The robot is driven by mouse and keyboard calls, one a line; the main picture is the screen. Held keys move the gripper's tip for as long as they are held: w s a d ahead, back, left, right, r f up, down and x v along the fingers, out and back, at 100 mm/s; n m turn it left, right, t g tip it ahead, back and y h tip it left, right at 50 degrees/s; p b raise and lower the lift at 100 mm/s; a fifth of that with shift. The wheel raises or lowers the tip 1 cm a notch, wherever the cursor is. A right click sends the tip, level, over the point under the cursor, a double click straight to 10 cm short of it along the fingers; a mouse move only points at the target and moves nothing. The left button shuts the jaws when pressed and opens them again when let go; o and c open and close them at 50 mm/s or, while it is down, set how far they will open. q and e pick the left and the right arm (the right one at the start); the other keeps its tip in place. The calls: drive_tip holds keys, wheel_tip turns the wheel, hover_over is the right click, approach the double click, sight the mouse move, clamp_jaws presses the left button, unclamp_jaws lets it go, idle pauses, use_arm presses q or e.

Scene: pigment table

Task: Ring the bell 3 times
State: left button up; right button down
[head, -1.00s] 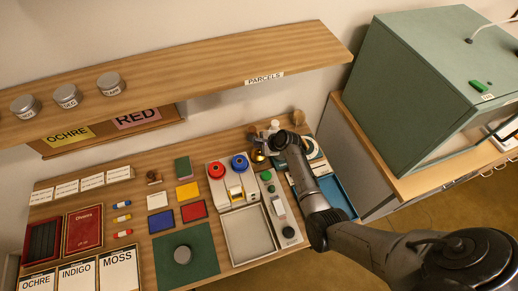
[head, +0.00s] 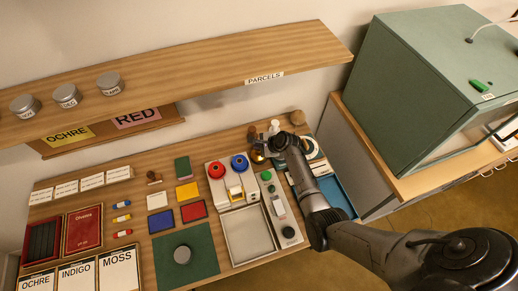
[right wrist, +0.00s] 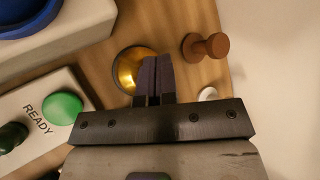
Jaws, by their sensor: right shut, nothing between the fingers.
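The bell is a small brass dome (head: 257,157) at the back right of the table, partly hidden by my right gripper in the head view. In the right wrist view the shiny brass bell (right wrist: 126,70) lies behind the dark fingers. My right gripper (right wrist: 151,62) is shut with nothing in it. Its fingertips overlap the right part of the bell in that view; I cannot tell whether they touch it. The right gripper also shows in the head view (head: 268,150), its tips hard to make out. My left gripper is not in view.
A panel with a green button (right wrist: 63,108) marked READY stands beside the bell. A brown wooden knob (right wrist: 206,46) and a small white object (right wrist: 208,94) are close on the other side.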

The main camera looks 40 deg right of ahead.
drive_tip(key=shift+f, duration=0.5)
drive_tip(key=shift+r, duration=0.15)
idle(0.5)
drive_tip(key=shift+r+p, duration=0.9)
drive_tip(key=shift+p, duration=0.1)
drive_tip(key=shift+r+p, duration=0.65)
drive_tip(key=shift+p, duration=0.1)
wheel_tip(320, 180, up, 4)
drive_tip(key=p, duration=0.4)
drive_tip(key=shift+f, duration=0.15)
